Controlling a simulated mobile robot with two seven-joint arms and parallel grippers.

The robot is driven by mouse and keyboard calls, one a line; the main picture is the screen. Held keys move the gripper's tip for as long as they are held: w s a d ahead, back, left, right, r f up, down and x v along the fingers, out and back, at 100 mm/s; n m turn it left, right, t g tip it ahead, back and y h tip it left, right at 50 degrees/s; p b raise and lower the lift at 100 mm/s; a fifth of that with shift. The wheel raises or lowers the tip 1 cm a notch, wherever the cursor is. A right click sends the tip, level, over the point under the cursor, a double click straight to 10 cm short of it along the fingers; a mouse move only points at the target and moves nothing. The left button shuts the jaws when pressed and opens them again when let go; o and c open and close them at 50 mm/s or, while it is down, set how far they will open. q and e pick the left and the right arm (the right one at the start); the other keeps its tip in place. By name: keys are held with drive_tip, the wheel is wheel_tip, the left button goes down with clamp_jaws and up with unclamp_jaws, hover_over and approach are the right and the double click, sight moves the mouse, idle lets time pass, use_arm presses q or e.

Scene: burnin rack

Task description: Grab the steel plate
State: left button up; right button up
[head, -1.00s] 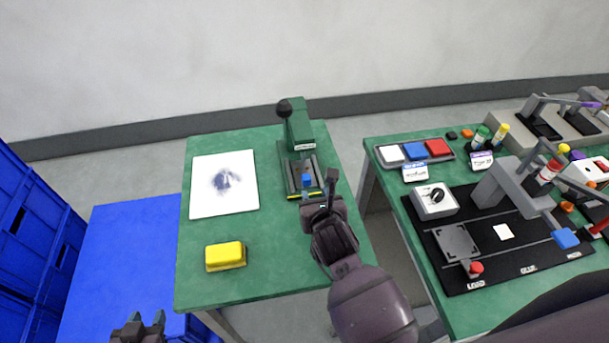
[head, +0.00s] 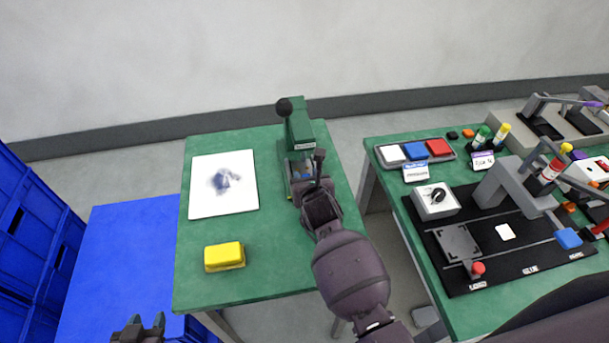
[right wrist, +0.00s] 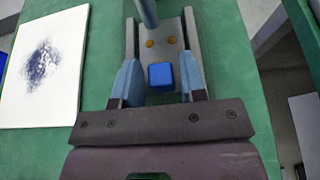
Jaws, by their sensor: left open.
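A green press with a black knob (head: 299,125) stands at the back of the left table. In the right wrist view, a grey steel-looking plate (right wrist: 187,48) with two brass-coloured dots lies in the press, with a blue block (right wrist: 161,76) at its near end. Whether this plate is loose or part of the press I cannot tell. My right gripper (right wrist: 160,72) is open, its fingers on either side of the blue block with gaps. It also shows over the press front in the head view (head: 308,185). My left gripper (head: 138,325) is open and empty at the bottom left.
A white sheet with a dark smudge (head: 223,184) and a yellow block (head: 224,256) lie on the left table. The right table holds a black mat (head: 480,270) with a grey square plate (head: 457,243), a colour tray (head: 447,158) and clamps. A floor gap separates the tables.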

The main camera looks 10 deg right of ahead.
clamp_jaws()
drive_tip(key=shift+r, duration=0.15)
